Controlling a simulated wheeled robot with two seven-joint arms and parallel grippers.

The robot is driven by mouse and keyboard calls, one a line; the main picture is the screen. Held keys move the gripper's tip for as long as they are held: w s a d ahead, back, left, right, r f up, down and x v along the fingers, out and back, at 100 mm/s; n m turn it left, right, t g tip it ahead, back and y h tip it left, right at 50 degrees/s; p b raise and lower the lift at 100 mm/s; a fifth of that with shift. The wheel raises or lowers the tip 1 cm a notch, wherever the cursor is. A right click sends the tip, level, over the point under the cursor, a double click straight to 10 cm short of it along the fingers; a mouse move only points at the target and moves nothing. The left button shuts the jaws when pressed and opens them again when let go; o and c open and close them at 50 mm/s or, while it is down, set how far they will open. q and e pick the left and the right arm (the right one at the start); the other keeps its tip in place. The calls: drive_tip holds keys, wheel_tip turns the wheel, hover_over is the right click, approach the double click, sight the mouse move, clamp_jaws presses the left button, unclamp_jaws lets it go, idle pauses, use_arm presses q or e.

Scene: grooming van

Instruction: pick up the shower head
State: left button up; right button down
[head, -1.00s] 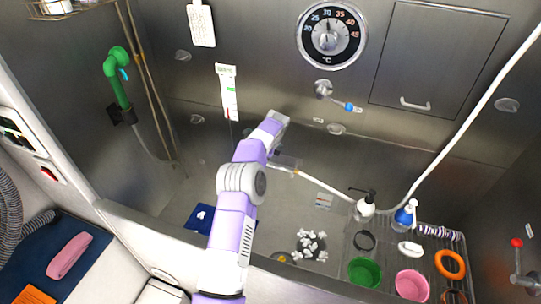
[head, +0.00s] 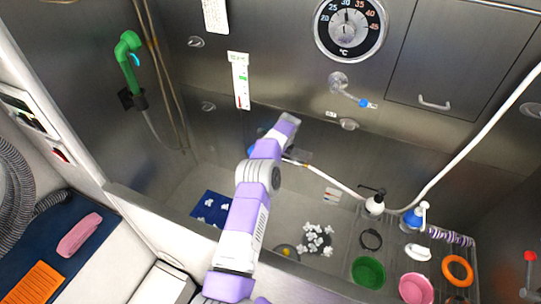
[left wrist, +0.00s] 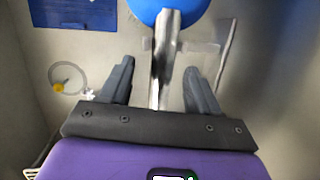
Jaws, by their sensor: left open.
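A shower head with a blue round head (left wrist: 168,8) and a chrome handle (left wrist: 161,60) shows in the left wrist view; a bit of blue (head: 253,149) shows beside my arm in the head view. A white hose (head: 335,181) runs to that spot in the tub. My left gripper (left wrist: 155,85) is open, its two fingers on either side of the chrome handle, with gaps visible to both. In the head view my own arm mostly hides it. A green shower-like handpiece (head: 130,65) hangs in a holder on the left wall. My right gripper is not in view.
The tub's front wall (head: 150,208) crosses below my arm. A blue mat (head: 211,208) and a drain with white tufts (head: 316,240) lie on the tub floor. A rack at right holds a pump bottle (head: 375,204), a blue spray bottle (head: 414,217) and bowls (head: 368,272).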

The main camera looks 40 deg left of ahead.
use_arm(q)
drive_tip(key=shift+w+f+b, duration=0.1)
drive_tip(key=shift+f+b, duration=0.15)
drive_tip(key=shift+b, duration=0.05)
idle(0.4)
clamp_jaws()
idle(0.3)
